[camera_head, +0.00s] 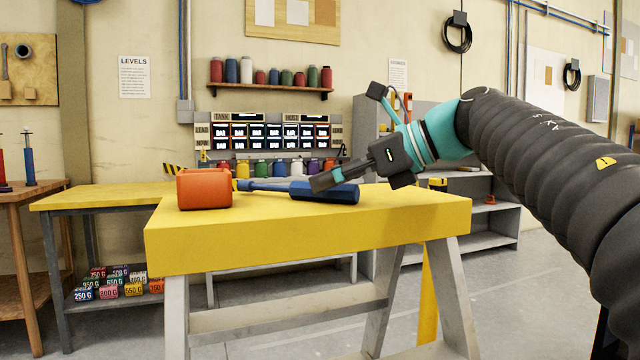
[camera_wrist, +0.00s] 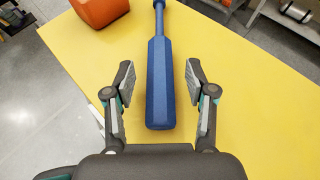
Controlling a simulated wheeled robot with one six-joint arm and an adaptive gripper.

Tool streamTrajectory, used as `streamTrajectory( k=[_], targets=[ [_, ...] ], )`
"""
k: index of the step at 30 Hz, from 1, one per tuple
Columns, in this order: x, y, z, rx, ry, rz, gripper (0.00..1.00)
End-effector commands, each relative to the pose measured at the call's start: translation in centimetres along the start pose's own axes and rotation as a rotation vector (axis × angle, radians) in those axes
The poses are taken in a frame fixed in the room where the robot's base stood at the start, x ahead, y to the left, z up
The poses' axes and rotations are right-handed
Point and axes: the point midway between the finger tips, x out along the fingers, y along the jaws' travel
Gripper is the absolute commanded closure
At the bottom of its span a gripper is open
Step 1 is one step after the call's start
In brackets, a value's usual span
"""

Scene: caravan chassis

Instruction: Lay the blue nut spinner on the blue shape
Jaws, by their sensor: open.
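The blue nut spinner (camera_head: 325,191) lies on top of the yellow trestle, its thick handle to the right and its thin shaft pointing left toward an orange block. In the wrist view the spinner's handle (camera_wrist: 160,85) lies between my gripper's spread fingers, apart from both. My gripper (camera_head: 325,181) is open, just above or around the handle; in the head view a finger overlaps the handle. A separate blue shape is not clearly seen in either view.
The orange block (camera_head: 204,188) stands on the trestle's left end, and it also shows in the wrist view (camera_wrist: 99,8). The yellow trestle top (camera_head: 300,240) is otherwise clear at the front. A yellow-topped workbench (camera_head: 95,197) and grey shelves (camera_head: 490,218) stand behind.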

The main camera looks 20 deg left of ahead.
Motion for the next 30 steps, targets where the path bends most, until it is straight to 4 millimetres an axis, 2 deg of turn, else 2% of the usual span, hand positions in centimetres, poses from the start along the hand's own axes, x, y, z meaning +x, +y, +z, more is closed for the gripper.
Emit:
streamTrajectory(
  k=[1, 6, 12, 18, 26, 30],
  targets=[
    [-1.2, -0.1, 0.1, 0.000, -0.002, -0.006, 0.44],
    [-4.7, -0.1, 0.1, 0.000, -0.001, -0.006, 0.44],
    [-7.8, -0.1, 0.1, 0.000, -0.001, -0.005, 0.44],
    [-9.1, 0.0, 0.1, -0.001, -0.001, -0.001, 0.44],
    [-9.2, 0.0, 0.1, 0.000, -0.003, -0.001, 0.44],
    [-9.2, 0.0, 1.2, 0.045, -0.077, -0.032, 0.44]
  ],
)
